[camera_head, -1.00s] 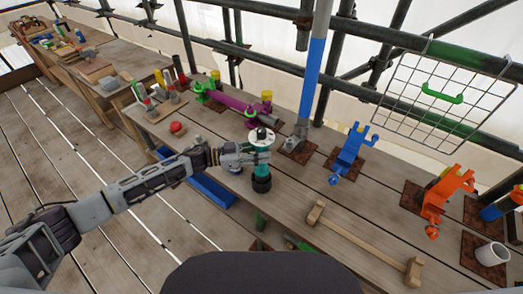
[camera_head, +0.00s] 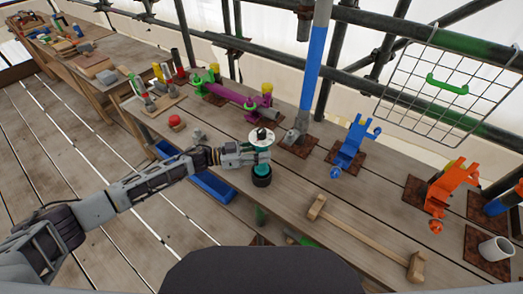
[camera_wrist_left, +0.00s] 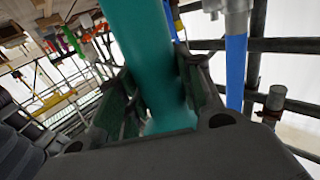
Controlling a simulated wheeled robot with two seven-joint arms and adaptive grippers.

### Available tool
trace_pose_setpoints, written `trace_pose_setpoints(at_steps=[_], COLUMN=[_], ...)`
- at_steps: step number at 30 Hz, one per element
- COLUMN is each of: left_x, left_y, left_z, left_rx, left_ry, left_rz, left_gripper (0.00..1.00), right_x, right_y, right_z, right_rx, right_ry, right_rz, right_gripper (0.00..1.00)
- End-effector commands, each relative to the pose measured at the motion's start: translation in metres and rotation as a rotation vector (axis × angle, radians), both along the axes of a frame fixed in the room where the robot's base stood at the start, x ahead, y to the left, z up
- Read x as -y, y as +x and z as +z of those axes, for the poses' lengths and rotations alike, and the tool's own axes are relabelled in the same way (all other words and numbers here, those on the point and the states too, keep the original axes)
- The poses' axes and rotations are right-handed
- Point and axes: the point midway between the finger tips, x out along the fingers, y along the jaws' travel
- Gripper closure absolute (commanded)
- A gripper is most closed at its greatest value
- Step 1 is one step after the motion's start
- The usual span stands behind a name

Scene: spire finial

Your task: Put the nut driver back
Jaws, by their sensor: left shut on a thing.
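My left gripper (camera_head: 257,155) is shut on an upright teal tool, which I take to be the nut driver (camera_head: 261,169). The tool has a white round top with dark marks and a black lower end. It is over the front part of the workbench (camera_head: 285,187); I cannot tell whether its lower end touches the wood. In the left wrist view the teal shaft (camera_wrist_left: 155,60) runs between the finger pads and hides what is behind it. My right gripper is not in view.
A blue bracket (camera_head: 352,145), an orange bracket (camera_head: 446,188) and a grey cup (camera_head: 495,249) stand further right. A blue post (camera_head: 312,75) rises behind. A red button (camera_head: 175,121) and blue trays (camera_head: 212,187) are left.

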Motion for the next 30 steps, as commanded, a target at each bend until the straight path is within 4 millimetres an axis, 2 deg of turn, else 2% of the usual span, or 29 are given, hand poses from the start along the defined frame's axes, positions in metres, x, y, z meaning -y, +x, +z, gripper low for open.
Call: trace_pose_setpoints(at_steps=[12, 24, 25, 30], left_x=[0.001, 0.001, 0.001, 0.0], left_y=[0.001, 0.0, 0.001, 0.0], left_z=[-0.01, -0.01, -0.01, -0.011], left_rx=[0.002, 0.002, 0.002, 0.001], left_ry=[-0.004, -0.004, -0.004, -0.003], left_rz=[-0.001, -0.001, -0.001, -0.001], left_gripper=[1.0, 1.0, 0.63, 0.41], right_x=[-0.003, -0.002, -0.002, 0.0], right_y=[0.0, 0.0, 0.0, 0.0], right_z=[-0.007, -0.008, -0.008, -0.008], right_rx=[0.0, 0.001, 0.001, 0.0], right_ry=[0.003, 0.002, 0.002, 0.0], right_rz=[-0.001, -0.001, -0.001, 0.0], right_gripper=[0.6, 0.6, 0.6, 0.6])
